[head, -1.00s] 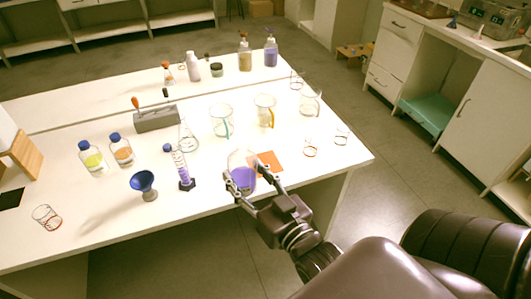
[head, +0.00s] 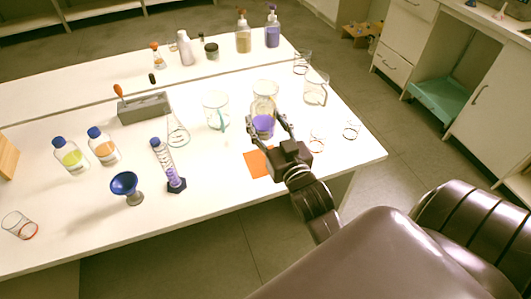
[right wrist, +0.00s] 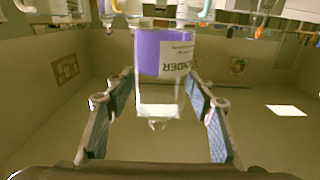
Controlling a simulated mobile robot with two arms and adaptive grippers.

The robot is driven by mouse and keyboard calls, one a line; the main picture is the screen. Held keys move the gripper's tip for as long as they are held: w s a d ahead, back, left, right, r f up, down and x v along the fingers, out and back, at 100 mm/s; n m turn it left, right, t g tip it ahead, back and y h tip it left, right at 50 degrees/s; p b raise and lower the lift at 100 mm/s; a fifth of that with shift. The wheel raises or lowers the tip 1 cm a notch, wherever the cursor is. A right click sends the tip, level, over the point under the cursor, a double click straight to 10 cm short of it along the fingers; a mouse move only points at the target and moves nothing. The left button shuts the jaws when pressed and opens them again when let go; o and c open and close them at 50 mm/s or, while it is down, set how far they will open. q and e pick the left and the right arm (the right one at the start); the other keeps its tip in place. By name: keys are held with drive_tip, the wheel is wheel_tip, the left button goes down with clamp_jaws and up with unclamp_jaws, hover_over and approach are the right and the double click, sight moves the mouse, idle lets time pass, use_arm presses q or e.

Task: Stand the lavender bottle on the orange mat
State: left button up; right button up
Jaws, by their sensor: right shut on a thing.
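The lavender bottle (head: 263,125), clear with purple contents, is held between the fingers of my right gripper (head: 268,130). In the right wrist view the bottle (right wrist: 163,55) shows a purple band and a pale label with upside-down lettering, between the two finger pads (right wrist: 160,105). The orange mat (head: 257,163) lies flat on the table, partly behind my right gripper. In the head view the bottle appears just beyond the mat's far edge; its height above the table is hard to tell. My left gripper is not in view.
A glass beaker (head: 264,92) stands right behind the held bottle, another (head: 216,110) to its left. The table's front left is mostly clear.

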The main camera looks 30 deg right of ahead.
sight(265, 141)
wheel_tip(265, 141, down, 8)
drive_tip(key=shift+r+b, duration=0.15)
drive_tip(key=shift+b, duration=0.2)
drive_tip(key=shift+f, duration=2.2)
drive_tip(key=shift+b, duration=0.3)
drive_tip(key=o, duration=1.5)
drive_tip(key=shift+f, duration=0.2)
drive_tip(key=shift+r, duration=0.15)
